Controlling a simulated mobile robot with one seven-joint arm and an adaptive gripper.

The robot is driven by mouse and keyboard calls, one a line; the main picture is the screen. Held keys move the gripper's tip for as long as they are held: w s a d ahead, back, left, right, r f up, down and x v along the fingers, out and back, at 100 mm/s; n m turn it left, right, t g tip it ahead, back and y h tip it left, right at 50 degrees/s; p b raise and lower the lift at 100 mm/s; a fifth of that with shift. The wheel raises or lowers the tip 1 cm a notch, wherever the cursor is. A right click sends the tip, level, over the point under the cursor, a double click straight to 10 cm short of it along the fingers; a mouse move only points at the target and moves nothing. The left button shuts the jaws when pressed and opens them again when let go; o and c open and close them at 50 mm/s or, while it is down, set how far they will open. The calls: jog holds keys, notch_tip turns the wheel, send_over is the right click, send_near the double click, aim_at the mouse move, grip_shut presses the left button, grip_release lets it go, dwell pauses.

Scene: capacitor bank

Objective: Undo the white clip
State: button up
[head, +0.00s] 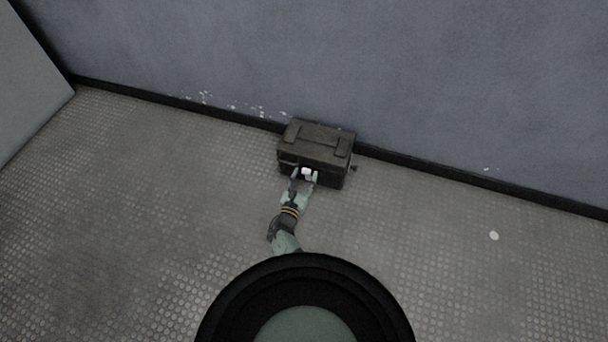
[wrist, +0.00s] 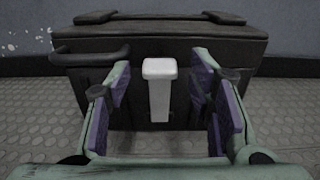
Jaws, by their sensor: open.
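The white clip (wrist: 159,92) is on the front face of a dark box (wrist: 220,44), upright, with a wider cap at its top. It also shows small in the head view (head: 306,171), on the front of the box (head: 318,140). My gripper (wrist: 162,92) is open, with one purple-padded finger on each side of the clip and a gap to both. In the head view my gripper (head: 304,178) reaches the front of the box from below. I cannot tell how far the fingertips are from the box face.
The box stands on a textured metal floor (head: 430,240) close to a grey wall (head: 420,80). A dark bar handle (wrist: 90,56) is on the box front, left of the clip. A pale round spot (head: 494,236) lies on the floor at right. The floor around the box is clear.

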jog(key=shift+c, duration=0.3)
grip_shut()
dwell(0.3)
